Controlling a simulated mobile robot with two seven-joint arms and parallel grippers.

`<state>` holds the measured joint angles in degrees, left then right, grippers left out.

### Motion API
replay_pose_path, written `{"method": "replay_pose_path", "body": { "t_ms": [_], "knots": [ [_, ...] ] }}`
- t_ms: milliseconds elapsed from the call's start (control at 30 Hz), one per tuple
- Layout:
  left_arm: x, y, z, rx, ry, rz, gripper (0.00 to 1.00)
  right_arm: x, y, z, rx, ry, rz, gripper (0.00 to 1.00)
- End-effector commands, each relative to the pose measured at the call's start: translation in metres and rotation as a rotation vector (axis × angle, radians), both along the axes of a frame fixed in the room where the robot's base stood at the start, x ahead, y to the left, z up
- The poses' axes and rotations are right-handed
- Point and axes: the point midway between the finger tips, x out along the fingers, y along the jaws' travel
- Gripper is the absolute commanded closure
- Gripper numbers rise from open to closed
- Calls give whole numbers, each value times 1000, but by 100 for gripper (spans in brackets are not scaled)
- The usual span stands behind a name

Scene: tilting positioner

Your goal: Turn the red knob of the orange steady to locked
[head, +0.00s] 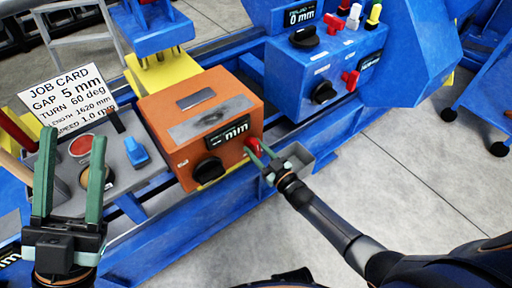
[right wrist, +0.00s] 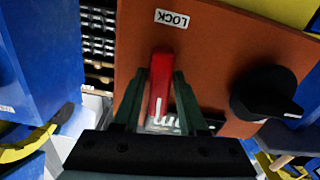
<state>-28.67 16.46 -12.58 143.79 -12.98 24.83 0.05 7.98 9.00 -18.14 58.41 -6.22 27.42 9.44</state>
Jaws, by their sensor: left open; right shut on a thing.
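The orange steady (head: 232,108) is a box on the blue bed, with a black knob (head: 209,169) and a dark display on its front. Its red knob (head: 254,146) is at the right end of that front. My right gripper (head: 264,158) is shut on the red knob, one green finger on each side. In the right wrist view the knob (right wrist: 161,75) is an upright red bar; a white LOCK label (right wrist: 172,18), upside down, sits above its far end. White marks near its lower end are partly hidden. My left gripper (head: 70,170) is open and empty.
A job card (head: 68,95) stands at the left. A blue machine housing (head: 300,75) with knobs and coloured levers stands right of the steady. Grey floor is clear at the lower right.

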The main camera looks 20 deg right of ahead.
Motion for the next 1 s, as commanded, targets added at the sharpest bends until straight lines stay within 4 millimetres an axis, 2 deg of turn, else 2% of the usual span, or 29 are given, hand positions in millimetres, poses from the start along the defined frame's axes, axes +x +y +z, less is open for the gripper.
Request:
{"method": "replay_pose_path", "body": {
  "t_ms": [333,833,867,1000],
  "knots": [
    [0,0,2,1,-1,3,50,0,-1,-1,115,45,-1,100],
    [0,0,2,2,-2,3,50,0,-1,-1,132,51,-2,100],
    [0,0,2,2,-2,3,50,0,-1,-1,132,51,-2,57],
    [0,0,2,1,-3,3,50,0,-1,-1,131,50,-1,43]
  ]
}}
